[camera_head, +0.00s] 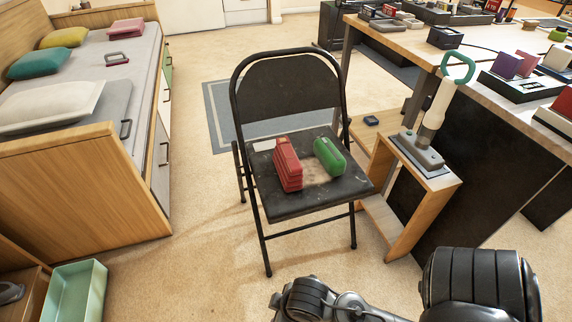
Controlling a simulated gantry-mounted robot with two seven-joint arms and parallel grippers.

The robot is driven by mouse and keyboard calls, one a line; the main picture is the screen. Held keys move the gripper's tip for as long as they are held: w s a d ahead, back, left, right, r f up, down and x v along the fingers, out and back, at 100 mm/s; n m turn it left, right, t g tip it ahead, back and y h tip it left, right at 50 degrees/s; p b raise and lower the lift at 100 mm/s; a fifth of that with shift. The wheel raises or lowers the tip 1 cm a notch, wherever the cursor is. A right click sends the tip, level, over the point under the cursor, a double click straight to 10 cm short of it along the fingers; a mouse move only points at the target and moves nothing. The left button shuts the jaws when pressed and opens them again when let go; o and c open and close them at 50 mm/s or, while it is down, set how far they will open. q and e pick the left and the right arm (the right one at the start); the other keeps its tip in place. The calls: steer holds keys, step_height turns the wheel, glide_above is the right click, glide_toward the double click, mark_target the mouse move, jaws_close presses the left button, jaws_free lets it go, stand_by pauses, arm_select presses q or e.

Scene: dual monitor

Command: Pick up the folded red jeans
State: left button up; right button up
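A red, ridged, block-shaped thing that looks like folded cloth (287,165) lies on the seat of a black folding chair (290,208). It sits left of the seat's middle, and a green rounded case (329,157) lies apart from it on the right. Another folded red-pink item (126,28) lies at the far end of the bed. I cannot tell for certain which red item is the jeans. Dark links of my own arm show at the bottom right, far from both. Neither gripper's fingers are in view.
A small wooden side table (432,189) with a handheld vacuum (440,103) stands right of the chair, beside a cluttered desk (418,48). The bed's wooden footboard (95,190) is on the left. A green bin (75,292) stands at lower left.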

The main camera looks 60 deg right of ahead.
arm_select(q)
steer(key=o, duration=1.1)
